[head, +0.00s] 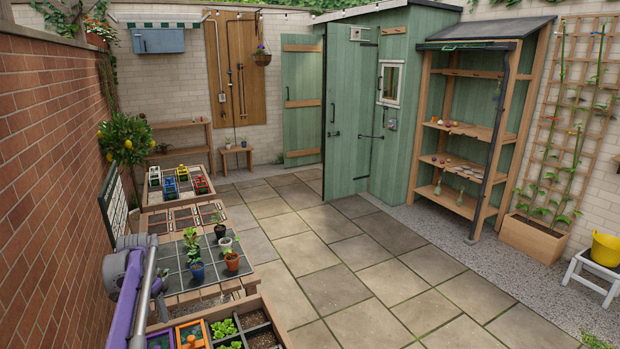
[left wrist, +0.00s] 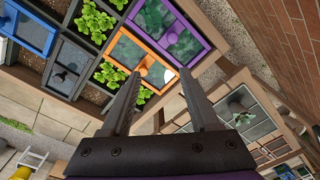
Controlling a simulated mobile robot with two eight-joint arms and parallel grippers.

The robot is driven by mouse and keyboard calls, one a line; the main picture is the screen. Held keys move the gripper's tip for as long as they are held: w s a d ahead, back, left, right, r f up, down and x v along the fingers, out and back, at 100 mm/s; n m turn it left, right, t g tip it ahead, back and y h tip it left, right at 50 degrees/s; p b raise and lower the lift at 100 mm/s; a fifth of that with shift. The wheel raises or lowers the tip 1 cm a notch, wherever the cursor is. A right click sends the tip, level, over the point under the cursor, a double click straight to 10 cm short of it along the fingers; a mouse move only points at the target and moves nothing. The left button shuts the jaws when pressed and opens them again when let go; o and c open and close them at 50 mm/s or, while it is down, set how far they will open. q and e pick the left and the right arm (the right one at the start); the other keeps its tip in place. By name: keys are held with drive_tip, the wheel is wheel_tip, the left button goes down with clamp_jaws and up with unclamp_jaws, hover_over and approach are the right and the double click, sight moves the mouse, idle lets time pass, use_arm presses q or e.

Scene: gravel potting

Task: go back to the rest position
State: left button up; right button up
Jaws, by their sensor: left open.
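My left gripper (left wrist: 160,75) shows in the left wrist view with its two dark fingers apart and nothing between them. Its fingers point toward a compartment planter with an orange-framed lid (left wrist: 143,62) and a purple-framed lid (left wrist: 196,28). I cannot judge the distance to the lids. In the head view my left arm, purple and grey, is at the lower left beside the brick wall. The same planter shows at the bottom of the head view, with the orange-framed lid (head: 191,334) and green seedlings (head: 223,327). My right gripper is in neither view.
Behind the planter, a bench holds a grid tray with a blue pot (head: 196,272) and a terracotta pot (head: 232,262). A brick wall (head: 50,150) runs close along the left. Paving (head: 340,270) is clear in the middle.

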use_arm(q)
drive_tip(key=s+d+r+n+t, duration=0.1)
drive_tip(key=s+d+r, duration=0.4)
drive_tip(key=d, duration=0.4)
drive_tip(key=s+d+r+t, duration=0.2)
drive_tip(key=s+d+r, duration=0.2)
drive_tip(key=s+d, duration=0.4)
drive_tip(key=s+d+f+n+t, duration=0.1)
drive_tip(key=s+d+f, duration=0.3)
drive_tip(key=s, duration=0.6)
drive_tip(key=s+d+f+t, duration=0.1)
drive_tip(key=s+d+f, duration=0.4)
drive_tip(key=s, duration=0.5)
drive_tip(key=shift+s+d+n+t, duration=0.3)
drive_tip(key=shift+d+n, duration=0.1)
drive_tip(key=shift+d, duration=0.7)
drive_tip(key=shift+w, duration=0.1)
